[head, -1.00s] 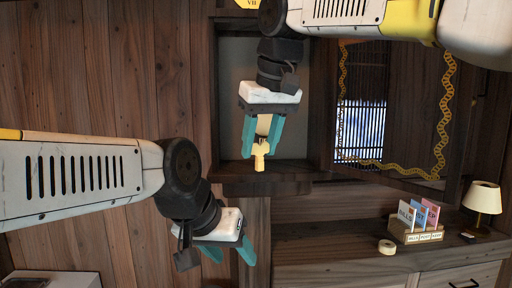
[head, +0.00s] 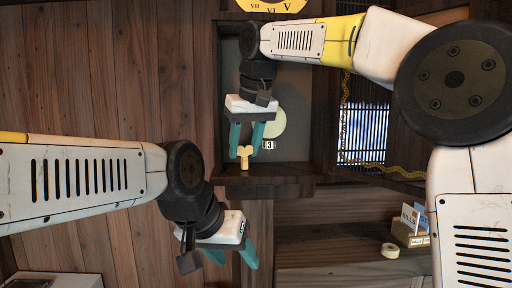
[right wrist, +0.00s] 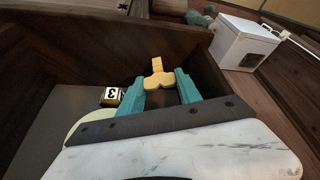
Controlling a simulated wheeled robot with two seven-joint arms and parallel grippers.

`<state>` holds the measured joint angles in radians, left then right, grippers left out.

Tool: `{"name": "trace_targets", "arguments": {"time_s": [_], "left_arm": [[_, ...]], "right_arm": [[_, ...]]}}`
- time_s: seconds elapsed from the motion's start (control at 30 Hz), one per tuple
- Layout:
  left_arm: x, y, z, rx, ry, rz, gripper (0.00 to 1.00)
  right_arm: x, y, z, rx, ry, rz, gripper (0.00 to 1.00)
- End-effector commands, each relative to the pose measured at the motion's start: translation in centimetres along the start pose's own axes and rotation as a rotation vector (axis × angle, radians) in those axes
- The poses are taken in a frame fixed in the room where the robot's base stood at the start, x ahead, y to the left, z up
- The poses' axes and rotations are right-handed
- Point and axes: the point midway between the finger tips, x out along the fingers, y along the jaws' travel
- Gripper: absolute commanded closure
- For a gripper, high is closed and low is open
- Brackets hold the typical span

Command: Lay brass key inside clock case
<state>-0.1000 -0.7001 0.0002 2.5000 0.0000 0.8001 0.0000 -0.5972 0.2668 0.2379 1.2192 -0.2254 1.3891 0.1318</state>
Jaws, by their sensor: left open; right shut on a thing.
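The clock case (head: 290,186) is an open dark wooden box on the wall, with part of a yellow clock face (head: 268,4) above it. My right gripper (head: 245,152) is inside the case opening, near its lower left, shut on the yellow brass key (head: 245,163). The key points downward, just above the bottom ledge; whether it touches is unclear. The right wrist view also shows the key (right wrist: 157,75) between the teal fingers (right wrist: 160,92). My left gripper (head: 232,260) is open and empty, below the case.
A pale disc (head: 279,124) and a small tag marked 3 (head: 268,145) are inside the case, right of the key. A letter holder (head: 408,236) and a tape roll (head: 389,250) stand on the cabinet at lower right.

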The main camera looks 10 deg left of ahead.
Motion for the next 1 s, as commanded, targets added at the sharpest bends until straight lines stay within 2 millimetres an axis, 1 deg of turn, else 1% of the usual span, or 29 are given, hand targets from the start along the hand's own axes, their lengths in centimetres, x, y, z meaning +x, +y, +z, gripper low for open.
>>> {"name": "trace_targets", "arguments": {"time_s": [0.23,0.27,0.3,0.37,0.67,0.77,0.87,1.0], "left_arm": [[0.0,0.0,0.0,0.000,0.000,0.000,0.45],[0.0,0.0,0.0,0.000,0.000,0.000,0.45],[0.0,0.0,0.0,0.000,0.000,0.000,0.45],[0.0,0.0,0.0,0.000,0.000,0.000,0.45],[0.0,0.0,0.0,0.000,0.000,0.000,0.45],[0.0,0.0,0.0,0.000,0.000,0.000,0.45],[0.0,0.0,0.0,0.000,0.000,0.000,0.45],[0.0,0.0,0.0,0.000,0.000,0.000,0.45]], "right_arm": [[0.3,0.0,0.1,0.000,0.000,0.000,0.98],[0.3,0.0,0.1,0.000,0.001,0.000,0.55],[0.2,0.0,0.1,0.000,0.001,0.000,0.47],[0.2,0.0,0.1,0.000,0.001,-0.001,0.37],[0.2,0.0,0.1,0.000,0.000,-0.001,0.37],[-0.3,0.0,0.0,0.000,0.000,-0.001,0.37],[-1.6,-0.1,-0.1,-0.001,0.003,-0.001,0.37],[-4.6,-0.1,-0.1,-0.001,0.006,-0.002,0.37]]}}
